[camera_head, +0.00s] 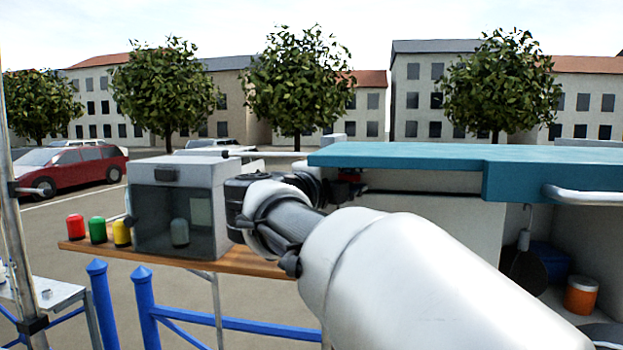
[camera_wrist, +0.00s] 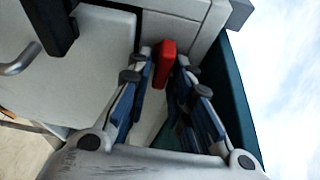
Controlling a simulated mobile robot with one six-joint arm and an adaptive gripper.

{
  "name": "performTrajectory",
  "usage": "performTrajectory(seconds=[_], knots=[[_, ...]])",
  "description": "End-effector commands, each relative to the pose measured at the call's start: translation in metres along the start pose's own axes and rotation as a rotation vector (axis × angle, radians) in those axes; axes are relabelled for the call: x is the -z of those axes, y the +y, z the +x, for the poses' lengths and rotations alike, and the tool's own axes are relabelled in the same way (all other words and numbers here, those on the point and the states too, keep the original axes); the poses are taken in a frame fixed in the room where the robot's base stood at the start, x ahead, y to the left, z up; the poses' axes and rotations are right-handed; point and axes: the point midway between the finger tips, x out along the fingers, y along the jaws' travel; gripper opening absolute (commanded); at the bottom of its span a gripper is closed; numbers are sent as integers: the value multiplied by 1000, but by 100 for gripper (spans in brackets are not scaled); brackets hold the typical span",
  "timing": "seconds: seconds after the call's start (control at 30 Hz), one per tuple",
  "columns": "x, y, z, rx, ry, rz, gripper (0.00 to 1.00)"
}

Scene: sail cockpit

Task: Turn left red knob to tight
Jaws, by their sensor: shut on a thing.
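A red knob (camera_wrist: 165,62) sits between the two fingertips of my gripper (camera_wrist: 164,58) in the wrist view, against a pale panel. The fingers are shut on it. Its turn angle and any marking cannot be read. In the head view my arm crosses the middle and hides most of the knob area. A small red part (camera_head: 349,174) shows just under the left end of the teal top, by my gripper (camera_head: 338,188). I cannot tell whether it is the same knob.
A teal top (camera_head: 400,156) overhangs the white unit. Left of my arm, a clear-fronted box (camera_head: 178,215) stands on a wooden shelf (camera_head: 215,258) beside red, green and yellow jars. A dark bracket (camera_wrist: 52,22) stands near the fingers. An orange container (camera_head: 581,296) is at right.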

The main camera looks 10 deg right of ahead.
Motion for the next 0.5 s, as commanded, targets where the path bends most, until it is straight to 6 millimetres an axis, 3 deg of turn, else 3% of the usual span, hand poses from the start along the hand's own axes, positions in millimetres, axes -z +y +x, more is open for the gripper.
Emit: performTrajectory(seconds=[0.1, 0.13, 0.3, 0.5], knots=[[0, 0, 0, -1, 0, 0, 0], [0, 0, 0, -1, 0, 0, 20], [0, 0, 0, 0, 0, -1, 32], [0, 0, 0, 0, 0, -1, 32]])
